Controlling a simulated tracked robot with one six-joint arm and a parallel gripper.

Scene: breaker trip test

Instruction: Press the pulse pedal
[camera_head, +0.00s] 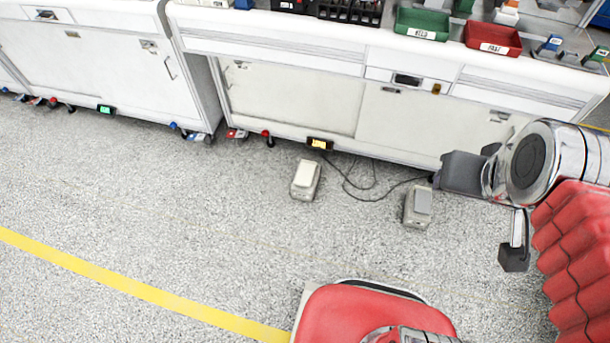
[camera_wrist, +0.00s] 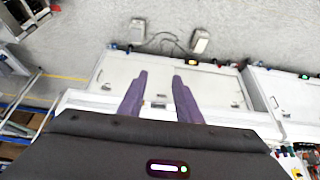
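Two pedals stand on the floor in front of the bench, and I see no readable label telling which one is the pulse pedal. The left pedal (camera_head: 305,180) has a cream top; the right pedal (camera_head: 417,207) has a grey top. In the wrist view, which looks turned around, the cream pedal (camera_wrist: 200,41) is right and the grey pedal (camera_wrist: 137,30) is left. My gripper (camera_wrist: 160,76) shows two purple fingers, apart with nothing between them. In the picture they lie over the bench, away from both pedals.
Black cables (camera_head: 373,187) run from the pedals to the bench base. A white bench cabinet (camera_head: 290,95) stands behind them, with a green bin (camera_head: 422,22) and a red bin (camera_head: 492,38) on top. A yellow floor line (camera_head: 140,290) crosses the front left. Floor left of the pedals is clear.

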